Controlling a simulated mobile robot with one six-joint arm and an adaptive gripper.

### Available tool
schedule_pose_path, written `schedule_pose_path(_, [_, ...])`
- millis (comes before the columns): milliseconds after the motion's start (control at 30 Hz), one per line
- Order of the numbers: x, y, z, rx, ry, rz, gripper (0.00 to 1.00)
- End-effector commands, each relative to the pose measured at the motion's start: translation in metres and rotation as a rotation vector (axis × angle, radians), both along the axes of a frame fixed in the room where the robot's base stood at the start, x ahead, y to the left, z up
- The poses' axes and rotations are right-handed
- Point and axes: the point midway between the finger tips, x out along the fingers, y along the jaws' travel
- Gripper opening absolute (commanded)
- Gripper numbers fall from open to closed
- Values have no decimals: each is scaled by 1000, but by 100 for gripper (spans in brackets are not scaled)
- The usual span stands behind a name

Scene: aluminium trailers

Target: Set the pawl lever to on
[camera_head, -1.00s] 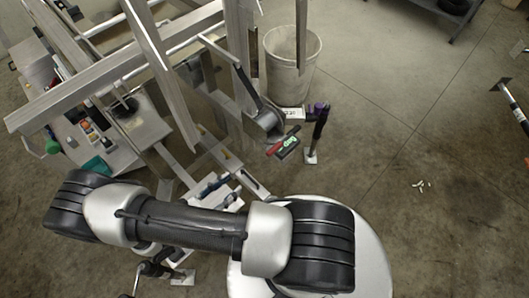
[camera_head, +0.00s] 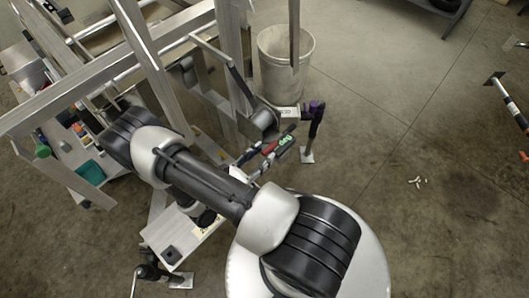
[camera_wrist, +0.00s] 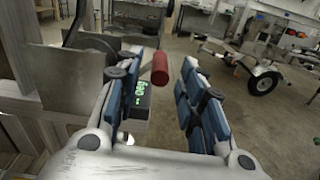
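The pawl lever's red grip (camera_wrist: 160,68) shows end-on in the wrist view, seen in the gap between my fingers and nearer the left one. In the head view the red grip (camera_head: 270,147) is at the winch (camera_head: 262,123) on the trailer frame. A dark box with green lit characters (camera_wrist: 138,104) is just below the grip; its text is too small to read surely. My gripper (camera_wrist: 165,82) has blue-padded fingers spread wide, with nothing clamped. It also shows partly in the head view (camera_head: 254,156), close to the winch. Contact with the grip cannot be told.
Aluminium trailer beams (camera_head: 60,98) fill the upper left. A grey bin (camera_head: 284,60) stands behind the winch. A jack post with a purple top (camera_head: 314,125) is right of the winch. A small table (camera_head: 185,242) is under my arm.

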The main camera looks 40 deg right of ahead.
Motion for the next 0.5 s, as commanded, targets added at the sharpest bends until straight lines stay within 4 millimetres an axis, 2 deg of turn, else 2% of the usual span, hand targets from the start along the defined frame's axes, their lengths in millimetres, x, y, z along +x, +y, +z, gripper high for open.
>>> schedule_pose_path(200, [1, -16, 0, 0, -2, 0, 36])
schedule_pose_path(500, [2, -18, 0, 0, -1, 1, 36])
